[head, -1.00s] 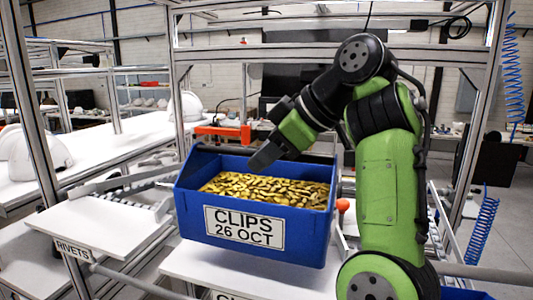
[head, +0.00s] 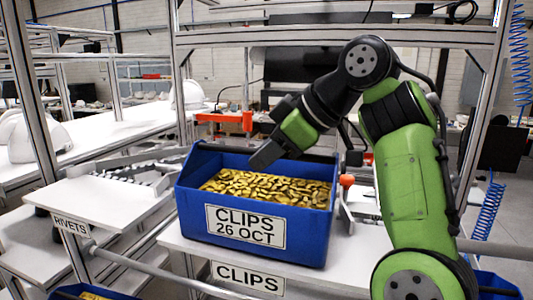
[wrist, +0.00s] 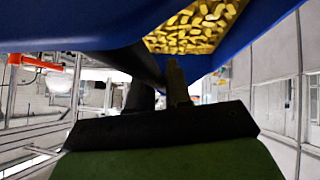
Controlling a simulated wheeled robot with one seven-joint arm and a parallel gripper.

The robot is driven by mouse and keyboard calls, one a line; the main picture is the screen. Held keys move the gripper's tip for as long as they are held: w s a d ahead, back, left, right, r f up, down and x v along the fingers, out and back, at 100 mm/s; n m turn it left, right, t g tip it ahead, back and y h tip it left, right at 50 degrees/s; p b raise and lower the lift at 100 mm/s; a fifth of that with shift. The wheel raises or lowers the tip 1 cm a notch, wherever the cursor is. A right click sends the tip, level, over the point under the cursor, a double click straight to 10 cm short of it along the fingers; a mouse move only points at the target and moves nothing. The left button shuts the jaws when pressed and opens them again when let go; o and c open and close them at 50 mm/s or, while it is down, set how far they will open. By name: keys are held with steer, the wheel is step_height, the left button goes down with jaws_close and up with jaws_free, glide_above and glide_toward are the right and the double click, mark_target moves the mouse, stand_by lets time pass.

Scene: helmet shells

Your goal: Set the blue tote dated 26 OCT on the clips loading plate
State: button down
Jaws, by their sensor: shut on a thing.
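The blue tote (head: 190,207) holds gold clips and has a front label reading CLIPS 26 OCT. It is upright over the white loading plate (head: 345,265), whose edge label reads CLIPS. I cannot tell whether its base touches the plate. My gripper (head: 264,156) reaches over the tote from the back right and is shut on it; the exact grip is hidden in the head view. In the wrist view, the tote's blue wall (wrist: 60,22) and clips fill the top, close to my gripper (wrist: 177,80).
A white plate labelled RIVETS (head: 105,200) is at the left. Another blue tote (head: 68,292) shows at the bottom left edge, and blue (head: 497,283) shows at the bottom right. An orange knob (head: 346,181) stands right of the held tote. Metal frame posts (head: 40,125) flank the bench.

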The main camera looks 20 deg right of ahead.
steer(key=shift+f+b, duration=0.35)
steer(key=c, duration=1)
jaws_free()
steer(key=p+v, duration=0.5)
steer(key=v, duration=0.7)
steer(key=shift+r+p, duration=0.1)
steer(key=shift+p, duration=0.3)
